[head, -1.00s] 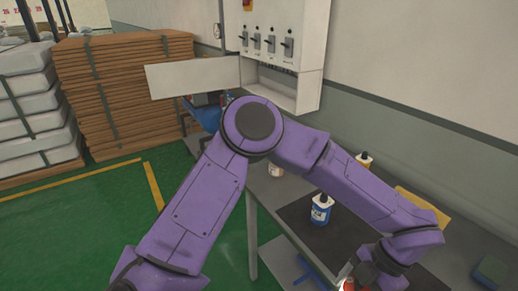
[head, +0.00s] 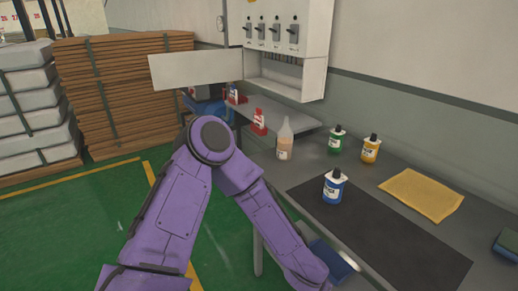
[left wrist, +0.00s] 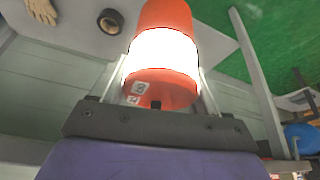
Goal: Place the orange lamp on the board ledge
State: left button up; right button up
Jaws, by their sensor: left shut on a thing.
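My left gripper (left wrist: 163,78) is shut on the orange lamp (left wrist: 165,88), a rounded orange-red body with a bright white band, seen in the left wrist view. A finger shows on each side of it. In the head view my left arm runs down past the bottom edge, so that gripper and the lamp are out of sight there. The switch board (head: 287,30) hangs on the wall at the upper middle, with its ledge (head: 284,89) along the bottom. The ledge looks empty. My right gripper is not in view.
A white panel (head: 195,70) juts left of the board.

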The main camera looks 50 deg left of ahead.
aim_at(268, 118)
jog(key=u, duration=2.4)
jog(key=i, duration=2.6)
jog(key=z, duration=2.95)
